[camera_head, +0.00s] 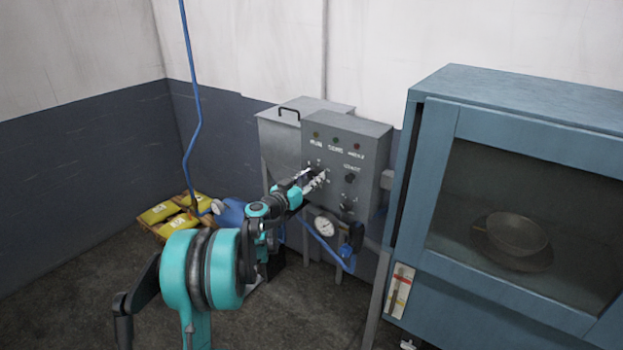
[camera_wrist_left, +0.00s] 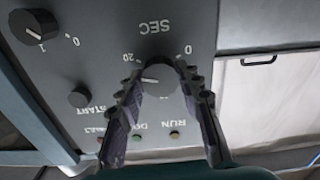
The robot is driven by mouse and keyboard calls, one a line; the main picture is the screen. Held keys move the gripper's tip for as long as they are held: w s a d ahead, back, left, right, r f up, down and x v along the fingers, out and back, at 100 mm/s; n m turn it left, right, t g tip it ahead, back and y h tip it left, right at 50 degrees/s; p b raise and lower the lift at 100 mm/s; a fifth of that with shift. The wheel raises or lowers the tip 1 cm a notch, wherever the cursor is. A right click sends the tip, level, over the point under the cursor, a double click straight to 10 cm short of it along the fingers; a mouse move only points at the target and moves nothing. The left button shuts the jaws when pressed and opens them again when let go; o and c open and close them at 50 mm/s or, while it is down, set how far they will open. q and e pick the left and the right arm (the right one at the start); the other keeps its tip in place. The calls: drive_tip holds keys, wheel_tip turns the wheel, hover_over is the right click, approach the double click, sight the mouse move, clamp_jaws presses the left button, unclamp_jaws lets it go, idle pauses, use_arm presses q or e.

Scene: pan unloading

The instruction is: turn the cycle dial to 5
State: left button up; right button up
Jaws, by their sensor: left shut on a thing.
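The grey control panel (camera_head: 347,135) stands against the back wall, and my left gripper (camera_head: 318,178) reaches its front. In the left wrist view the panel shows upside down. There my left gripper (camera_wrist_left: 164,92) is shut on a dark round dial (camera_wrist_left: 157,72) marked SEC, with one finger on each side. The dial's scale shows 0 and 20. A white mark on the knob points to the picture's left. I take this knob as the cycle dial; no 5 can be read. In the head view the gripper hides the dial. My right gripper is out of view.
A second dial (camera_wrist_left: 35,26) and a START button (camera_wrist_left: 79,97) sit nearby on the panel. A gauge (camera_head: 324,227) hangs below. A blue cabinet (camera_head: 500,96) with a window stands close on the right. Yellow sacks (camera_head: 160,212) lie at the left.

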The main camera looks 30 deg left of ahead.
use_arm(q)
drive_tip(key=n, duration=0.4)
drive_tip(key=shift+n, duration=0.3)
drive_tip(key=n, duration=0.3)
drive_tip(key=shift+n, duration=0.3)
drive_tip(key=n, duration=0.8)
drive_tip(key=shift+b, duration=0.3)
drive_tip(key=n, duration=0.4)
drive_tip(key=shift+n, duration=0.3)
drive_tip(key=n, duration=0.3)
drive_tip(key=shift+n, duration=0.4)
drive_tip(key=n, duration=0.4)
drive_tip(key=shift+n, duration=2.1)
drive_tip(key=shift+f, duration=0.1)
